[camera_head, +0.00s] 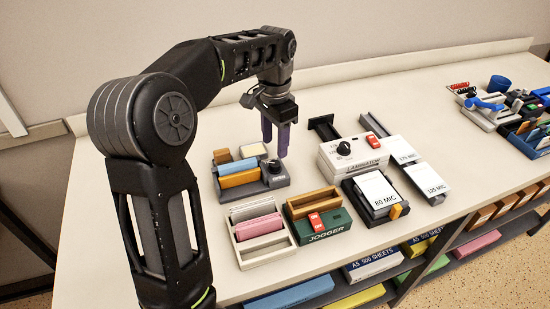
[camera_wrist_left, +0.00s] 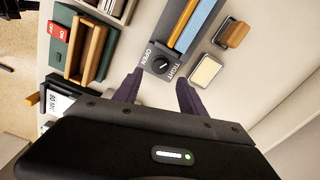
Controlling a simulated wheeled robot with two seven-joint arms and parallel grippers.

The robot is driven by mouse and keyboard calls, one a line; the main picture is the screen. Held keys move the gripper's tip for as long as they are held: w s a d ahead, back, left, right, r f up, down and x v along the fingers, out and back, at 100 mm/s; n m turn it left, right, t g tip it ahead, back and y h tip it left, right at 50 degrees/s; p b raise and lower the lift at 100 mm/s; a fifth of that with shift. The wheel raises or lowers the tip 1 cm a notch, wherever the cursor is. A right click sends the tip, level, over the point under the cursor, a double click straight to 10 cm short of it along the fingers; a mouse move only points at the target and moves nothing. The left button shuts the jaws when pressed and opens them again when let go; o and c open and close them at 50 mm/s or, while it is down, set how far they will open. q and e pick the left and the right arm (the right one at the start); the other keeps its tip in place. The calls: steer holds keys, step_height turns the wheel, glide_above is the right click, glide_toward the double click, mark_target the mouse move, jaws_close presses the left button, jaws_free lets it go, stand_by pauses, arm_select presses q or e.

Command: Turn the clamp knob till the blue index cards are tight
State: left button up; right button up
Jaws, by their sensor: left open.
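A grey clamp (camera_head: 283,183) stands on the table at the left, with blue index cards (camera_head: 238,167) lying in it beside an orange strip (camera_head: 240,179). Its dark round clamp knob (camera_head: 274,167) is at its right end. In the left wrist view the knob (camera_wrist_left: 161,66) sits between the words OPEN and TIGHT, and its white mark slants. The blue cards (camera_wrist_left: 200,25) also show there. My left gripper (camera_head: 276,139) has purple fingers, points down above the knob end, and is open and empty. In the wrist view its fingertips lie either side of the knob's end. My right gripper is not seen.
A green jogger (camera_head: 325,233) and a white tray with pink and grey stacks (camera_head: 265,254) stand in front of the clamp. A laminator (camera_head: 352,155) stands to its right. A pale pad (camera_wrist_left: 205,72) lies near the knob. The table behind is clear.

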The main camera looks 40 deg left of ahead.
mark_target(275, 163)
arm_select(q)
step_height(275, 163, down, 7)
steer(key=shift+r+p, duration=0.2)
steer(key=shift+p, duration=0.1)
jaws_close()
stand_by(0.5)
